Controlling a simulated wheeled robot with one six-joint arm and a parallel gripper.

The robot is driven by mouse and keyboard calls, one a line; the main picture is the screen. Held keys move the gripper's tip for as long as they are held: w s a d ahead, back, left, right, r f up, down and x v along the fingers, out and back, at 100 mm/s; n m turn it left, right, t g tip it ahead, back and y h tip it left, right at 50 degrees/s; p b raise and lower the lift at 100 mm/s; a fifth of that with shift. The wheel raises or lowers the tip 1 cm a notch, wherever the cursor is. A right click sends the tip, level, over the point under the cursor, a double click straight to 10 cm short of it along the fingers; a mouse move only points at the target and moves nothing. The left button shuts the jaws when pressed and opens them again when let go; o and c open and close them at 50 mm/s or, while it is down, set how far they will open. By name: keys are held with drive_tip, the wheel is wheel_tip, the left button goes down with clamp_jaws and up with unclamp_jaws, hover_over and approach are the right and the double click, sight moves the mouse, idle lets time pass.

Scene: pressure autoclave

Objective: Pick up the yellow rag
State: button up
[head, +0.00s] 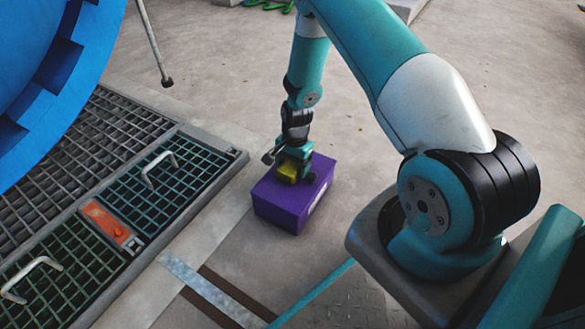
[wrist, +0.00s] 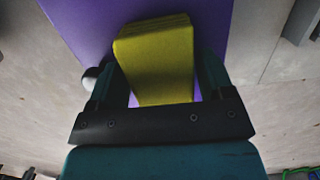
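The yellow rag (wrist: 158,58) looks like a folded, layered block and lies on top of a purple box (head: 292,205). In the head view the rag (head: 288,172) shows at the end of my arm, partly hidden by my gripper (head: 294,168). In the wrist view my gripper (wrist: 164,75) points down with one finger on each side of the rag. Purple shows in narrow slivers beside the rag near the finger bases. I cannot tell whether the fingertips press on it.
The purple box stands on the concrete floor. To its left are floor gratings (head: 160,175) with white handles and an orange plate (head: 106,222). A large blue round body (head: 45,70) is at the upper left. The floor behind and right of the box is mostly clear.

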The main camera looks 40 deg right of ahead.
sight(293, 164)
drive_tip(key=c, duration=0.6)
drive_tip(key=shift+r, duration=0.15)
drive_tip(key=shift+c, duration=0.2)
wheel_tip(293, 164, up, 20)
drive_tip(key=p, duration=1.1)
drive_tip(key=shift+r, duration=0.15)
